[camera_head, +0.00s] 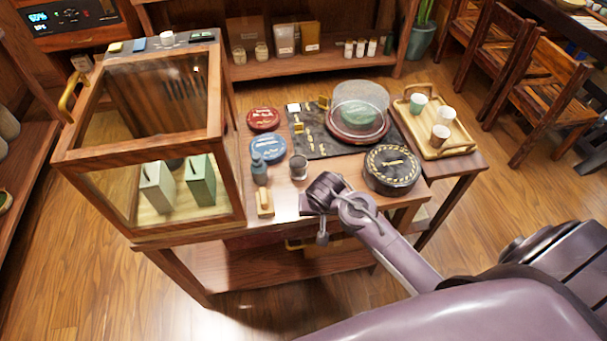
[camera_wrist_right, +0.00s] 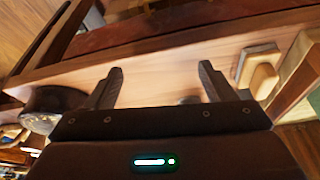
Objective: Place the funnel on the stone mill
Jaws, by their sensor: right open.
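No thing in view is clearly a stone mill. A small grey metal cup-like piece (camera_head: 299,167) stands near the front middle of the table; I cannot tell whether it is the funnel. A dark round drum with a gold pattern on its top (camera_head: 391,170) sits at the table's front right. My right gripper (camera_wrist_right: 160,84) is open, with nothing between its fingertips. In the head view my right arm reaches in from the right to the table's front edge, just left of the drum. My left gripper is not in view.
A wood-framed glass cabinet (camera_head: 225,180) fills the table's left. A wooden block (camera_head: 265,203) and bottle (camera_head: 260,172) stand beside it. Behind are a blue tin (camera_head: 268,148), red tin (camera_head: 263,119), dark mat (camera_head: 312,146) and clear dome (camera_head: 359,107). A cup tray (camera_head: 462,147) lies right.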

